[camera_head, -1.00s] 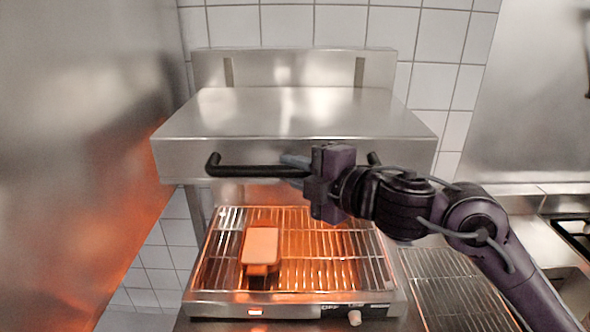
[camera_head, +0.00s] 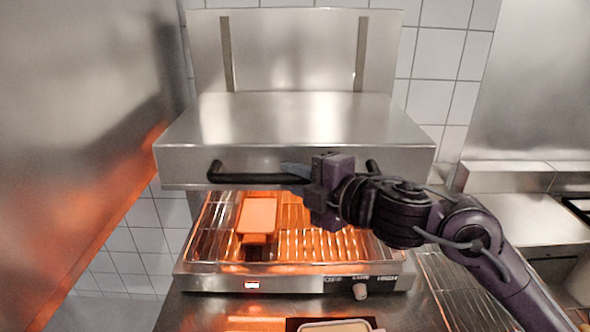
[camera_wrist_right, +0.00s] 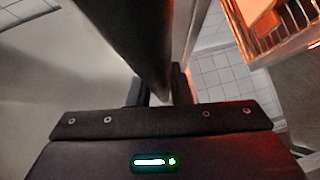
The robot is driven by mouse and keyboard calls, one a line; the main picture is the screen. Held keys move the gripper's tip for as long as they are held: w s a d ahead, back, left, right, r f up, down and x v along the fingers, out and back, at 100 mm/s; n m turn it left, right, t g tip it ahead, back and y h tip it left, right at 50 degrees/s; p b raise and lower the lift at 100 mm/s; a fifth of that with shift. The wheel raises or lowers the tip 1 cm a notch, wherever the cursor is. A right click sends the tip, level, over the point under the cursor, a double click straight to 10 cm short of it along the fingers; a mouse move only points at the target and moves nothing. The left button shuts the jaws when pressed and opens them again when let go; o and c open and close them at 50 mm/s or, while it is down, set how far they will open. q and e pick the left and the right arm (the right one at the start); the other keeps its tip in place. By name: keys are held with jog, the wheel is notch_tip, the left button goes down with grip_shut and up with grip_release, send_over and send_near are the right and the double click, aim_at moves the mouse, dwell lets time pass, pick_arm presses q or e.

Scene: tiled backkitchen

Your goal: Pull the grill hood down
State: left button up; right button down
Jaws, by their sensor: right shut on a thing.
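The steel grill hood (camera_head: 290,120) hangs on its back plate above the lit grill, with a gap between its lower edge and the rack. A black bar handle (camera_head: 245,177) runs along its front face. My right gripper (camera_head: 300,174) is shut on the handle, right of its middle. In the right wrist view the dark handle (camera_wrist_right: 137,40) passes between the fingers (camera_wrist_right: 160,98). The grill rack (camera_head: 340,245) glows orange below, and an orange-lit block-shaped item (camera_head: 257,218) lies on its left part. My left gripper is not in view.
A steel wall (camera_head: 80,130) stands close on the left. The grill's front panel has a lit switch and a knob (camera_head: 360,291). A dark-edged tray (camera_head: 335,325) shows at the bottom edge. A wire rack (camera_head: 465,290) and steel counter (camera_head: 520,220) lie to the right.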

pick_arm(q)
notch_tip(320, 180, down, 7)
jog(key=b, duration=0.5)
pick_arm(e)
notch_tip(320, 180, down, 9)
jog(key=shift+s+a, duration=0.1)
jog(key=c, duration=1.5)
grip_release()
jog(key=shift+o, duration=0.9)
jog(key=shift+r, duration=0.2)
pick_arm(q)
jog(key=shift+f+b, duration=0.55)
jog(key=shift+b, duration=0.15)
pick_arm(e)
jog(key=v, duration=0.7)
jog(key=shift+s+d, duration=0.3)
